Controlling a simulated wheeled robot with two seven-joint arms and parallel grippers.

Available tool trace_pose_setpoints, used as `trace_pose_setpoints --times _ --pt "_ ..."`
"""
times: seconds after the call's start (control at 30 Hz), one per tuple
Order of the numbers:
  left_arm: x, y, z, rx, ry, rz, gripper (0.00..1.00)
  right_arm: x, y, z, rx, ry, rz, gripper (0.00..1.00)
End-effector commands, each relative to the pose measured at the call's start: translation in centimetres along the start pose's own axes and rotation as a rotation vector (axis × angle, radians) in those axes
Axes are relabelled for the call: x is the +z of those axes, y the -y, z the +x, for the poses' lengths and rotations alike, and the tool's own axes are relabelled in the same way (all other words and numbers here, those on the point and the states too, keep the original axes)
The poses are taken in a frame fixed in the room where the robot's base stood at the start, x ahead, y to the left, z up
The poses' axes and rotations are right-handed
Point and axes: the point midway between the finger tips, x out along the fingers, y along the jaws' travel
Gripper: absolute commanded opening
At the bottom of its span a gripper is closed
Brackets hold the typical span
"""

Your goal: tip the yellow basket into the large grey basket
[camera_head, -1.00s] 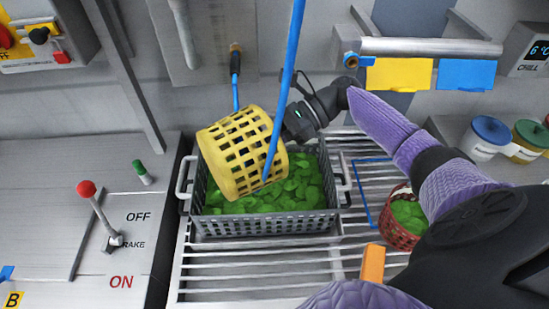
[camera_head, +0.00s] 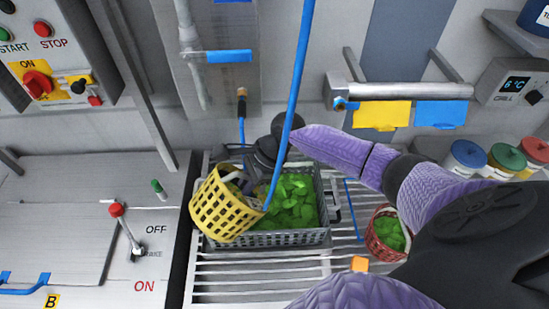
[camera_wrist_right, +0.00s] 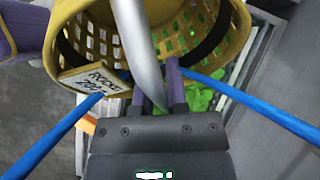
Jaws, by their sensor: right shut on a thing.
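The yellow basket (camera_head: 222,212) is tilted above the left part of the large grey basket (camera_head: 290,238), its open side towards the upper right. The grey basket holds green leaves (camera_head: 292,200). My right gripper (camera_head: 248,182) is at the yellow basket's rim and shut on it. In the right wrist view my right gripper's fingers (camera_wrist_right: 160,88) are at the yellow basket (camera_wrist_right: 205,50), whose label (camera_wrist_right: 93,82) shows. No leaves are clear inside the yellow basket; its lower inside is partly hidden. My left gripper is out of view.
A red basket (camera_head: 378,242) with leaves stands to the right on the slatted rack (camera_head: 250,286). A red-knobbed lever (camera_head: 118,212) stands on the left panel.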

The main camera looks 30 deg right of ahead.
Motion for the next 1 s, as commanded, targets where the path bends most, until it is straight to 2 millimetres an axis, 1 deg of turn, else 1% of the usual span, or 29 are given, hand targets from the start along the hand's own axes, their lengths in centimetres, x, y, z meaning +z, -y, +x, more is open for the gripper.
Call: trace_pose_setpoints --times 0.03,0.2,0.37,0.5,0.57,0.6,0.7,0.77,0.87,1.0 --pt "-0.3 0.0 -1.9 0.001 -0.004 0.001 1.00 0.9 0.1 -0.9 -0.001 -0.022 -0.004 0.00" --pt "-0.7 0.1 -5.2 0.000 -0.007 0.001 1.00 1.7 0.0 -1.1 -0.006 -0.123 -0.020 0.00" --pt "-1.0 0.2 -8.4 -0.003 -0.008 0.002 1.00 2.8 -0.3 0.4 -0.014 -0.287 -0.044 0.00" --pt "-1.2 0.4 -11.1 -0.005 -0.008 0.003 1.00 5.2 -0.5 0.9 -0.022 -0.431 -0.066 0.00" --pt "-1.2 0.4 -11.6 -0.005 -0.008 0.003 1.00 6.0 -0.6 1.4 -0.028 -0.508 -0.078 0.00" --pt "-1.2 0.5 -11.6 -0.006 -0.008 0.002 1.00 6.7 -0.7 1.8 -0.030 -0.559 -0.085 0.00" --pt "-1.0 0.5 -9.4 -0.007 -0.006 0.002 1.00 6.9 -1.0 4.2 -0.039 -0.681 -0.102 0.00" --pt "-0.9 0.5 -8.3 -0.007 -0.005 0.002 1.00 7.2 -1.2 5.1 -0.044 -0.746 -0.110 0.00" --pt "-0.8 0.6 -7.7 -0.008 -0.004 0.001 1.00 8.2 -1.2 5.2 -0.052 -0.837 -0.124 0.00" --pt "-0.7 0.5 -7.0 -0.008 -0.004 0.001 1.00 8.8 -1.2 5.2 -0.055 -0.902 -0.132 0.00"
